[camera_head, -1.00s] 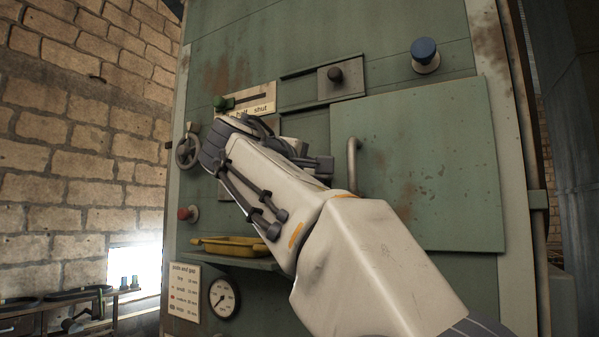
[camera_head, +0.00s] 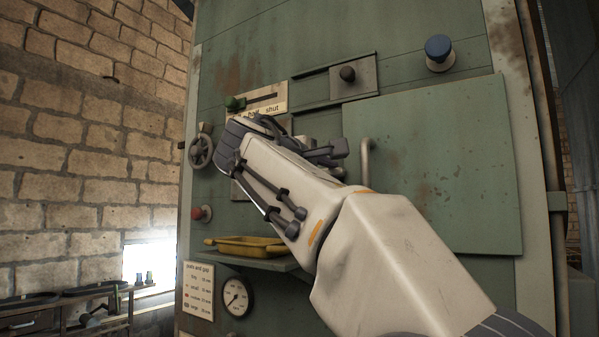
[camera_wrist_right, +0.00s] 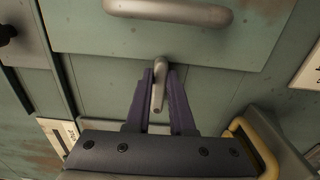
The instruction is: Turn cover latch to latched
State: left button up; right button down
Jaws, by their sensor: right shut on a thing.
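The cover latch (camera_wrist_right: 157,98) is a small grey metal lever beside the edge of the green cover (camera_wrist_right: 235,35). In the right wrist view it extends from its round pivot down between my fingers. My right gripper (camera_wrist_right: 160,88) is shut on the lever, with one dark finger on each side. In the head view the cover (camera_head: 440,165) shows with its grey bar handle (camera_head: 366,160). My right gripper (camera_head: 340,150) is at the cover's left edge there, and the latch is hidden behind it. My left gripper is not in view.
A yellow tray (camera_head: 245,247) sits on a shelf below, above a gauge (camera_head: 236,297).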

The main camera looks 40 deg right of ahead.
jog(key=c, duration=0.8)
grip_release()
jog(key=shift+b+v, duration=1.7)
jog(key=shift+v, duration=3.55)
